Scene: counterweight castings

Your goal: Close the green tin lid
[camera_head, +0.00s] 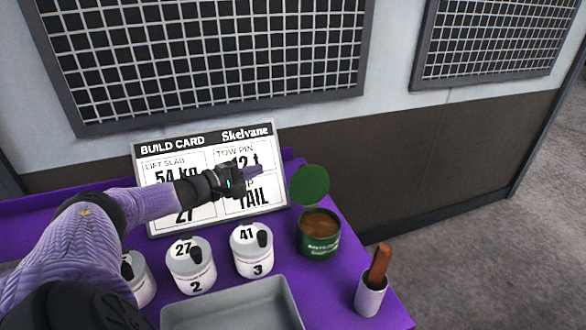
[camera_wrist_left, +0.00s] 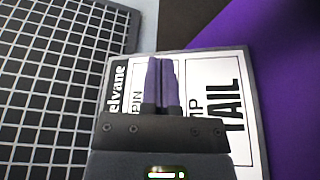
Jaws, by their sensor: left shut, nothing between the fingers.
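The green tin (camera_head: 319,242) stands on the purple table at the right, with brown contents showing. Its round green lid (camera_head: 310,185) stands open, tilted up at the back of the rim. My left gripper (camera_head: 258,171) is shut and empty, in front of the build card and to the left of the lid, apart from it. The left wrist view shows its purple fingers (camera_wrist_left: 162,82) pressed together over the card. The tin and lid are not in the left wrist view. My right gripper is not in view.
The build card (camera_head: 160,222) leans at the table's back. White numbered canisters (camera_head: 191,266) (camera_head: 251,251) stand left of the tin. A grey tray (camera_head: 232,312) lies in front. A white cup (camera_head: 369,296) with a brown handle stands front right. The purple table (camera_head: 345,262) ends just right of the tin.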

